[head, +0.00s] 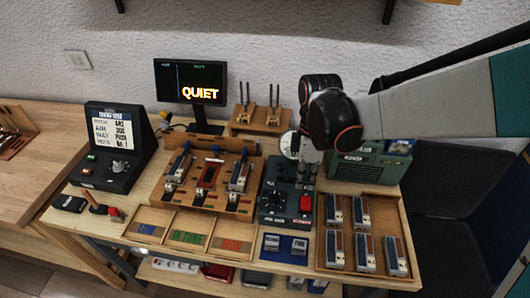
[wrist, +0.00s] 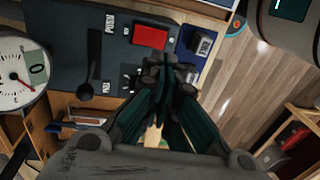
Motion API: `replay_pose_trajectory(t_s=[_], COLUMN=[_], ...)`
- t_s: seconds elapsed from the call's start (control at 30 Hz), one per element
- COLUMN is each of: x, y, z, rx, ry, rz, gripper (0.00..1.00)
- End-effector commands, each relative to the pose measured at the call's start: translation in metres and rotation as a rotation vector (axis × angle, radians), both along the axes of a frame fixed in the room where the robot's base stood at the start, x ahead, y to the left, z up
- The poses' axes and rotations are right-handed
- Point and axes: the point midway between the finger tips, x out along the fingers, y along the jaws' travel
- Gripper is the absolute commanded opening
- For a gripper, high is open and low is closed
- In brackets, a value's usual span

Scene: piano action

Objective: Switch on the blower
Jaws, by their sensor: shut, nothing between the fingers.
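No part I can read is labelled as the blower. A green box-shaped machine (head: 360,165) stands at the back right, partly hidden behind my arm. A dark control box (head: 272,207) in front has a red block (head: 305,203) and a black dial. In the wrist view this dark box (wrist: 75,60) shows the red block (wrist: 150,36), a black lever (wrist: 92,65) and small white labels. My gripper (head: 306,182) is shut and empty, above the back right part of the box. In the wrist view its fingertips (wrist: 170,75) meet near the box's edge; contact cannot be told.
A round gauge (wrist: 18,72) is close by. A wooden tray of several grey blocks (head: 322,262) lies right, a blue tray (head: 285,257) in front. A wooden action rack (head: 205,195) stands left. A black console (head: 120,180) and a monitor reading QUIET (head: 190,82) are further left.

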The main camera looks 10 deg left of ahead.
Motion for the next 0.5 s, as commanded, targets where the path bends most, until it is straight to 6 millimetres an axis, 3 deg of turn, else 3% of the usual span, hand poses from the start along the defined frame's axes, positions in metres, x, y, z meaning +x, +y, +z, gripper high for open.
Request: replay_pose_trajectory(t_s=[0.03, 0.2, 0.5], x=[0.000, -0.003, -0.007], y=[0.001, 0.001, 0.000], z=[-0.014, -0.041, -0.072], rx=[0.000, 0.000, 0.000], ry=[0.000, 0.000, 0.000], rz=[0.001, 0.000, -0.001], gripper=[0.00, 0.00, 0.00])
